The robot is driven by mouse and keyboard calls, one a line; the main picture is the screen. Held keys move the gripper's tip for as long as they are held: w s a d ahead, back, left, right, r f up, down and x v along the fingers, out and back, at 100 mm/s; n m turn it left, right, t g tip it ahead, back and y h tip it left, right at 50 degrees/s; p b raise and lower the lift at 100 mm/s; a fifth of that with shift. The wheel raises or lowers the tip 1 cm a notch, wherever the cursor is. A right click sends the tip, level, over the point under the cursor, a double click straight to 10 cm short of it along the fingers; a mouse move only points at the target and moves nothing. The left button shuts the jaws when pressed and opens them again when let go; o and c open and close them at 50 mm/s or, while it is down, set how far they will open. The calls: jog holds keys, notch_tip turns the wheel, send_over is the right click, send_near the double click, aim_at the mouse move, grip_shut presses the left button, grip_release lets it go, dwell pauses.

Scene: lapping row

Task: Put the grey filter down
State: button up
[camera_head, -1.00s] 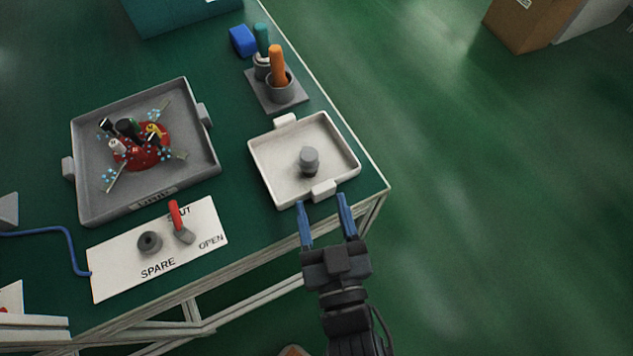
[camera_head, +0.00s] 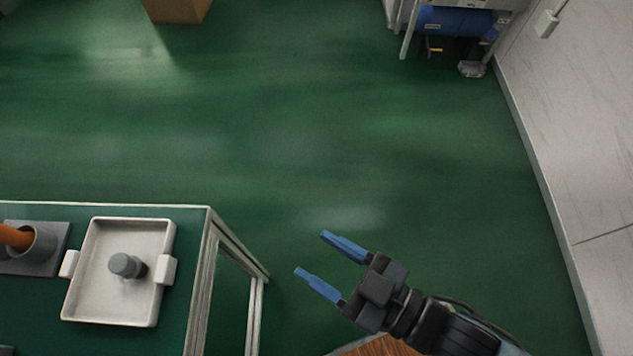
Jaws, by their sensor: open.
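The grey filter (camera_head: 125,265) is a small grey cylinder standing in the white tray (camera_head: 110,306) on the green-topped table at the lower left. My gripper (camera_head: 330,260) is open and empty, with its blue fingers apart. It is over the floor to the right of the table, clear of the tray and the filter.
An orange-handled tool sits in a grey holder (camera_head: 38,246) left of the tray. The table's corner and frame (camera_head: 213,215) are between tray and gripper. Green floor (camera_head: 300,150) is free ahead. A wall (camera_head: 575,130) runs along the right; a blue item (camera_head: 455,20) is at the back.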

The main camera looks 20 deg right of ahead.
jog(key=s+d+r+m+h, duration=0.7)
jog(key=s+d+r+h, duration=0.2)
jog(key=s+d, duration=0.4)
jog(key=shift+d+r+t, duration=0.3)
jog(key=shift+d+t, duration=0.1)
jog(key=shift+d, duration=0.5)
jog(key=shift+c, duration=0.3)
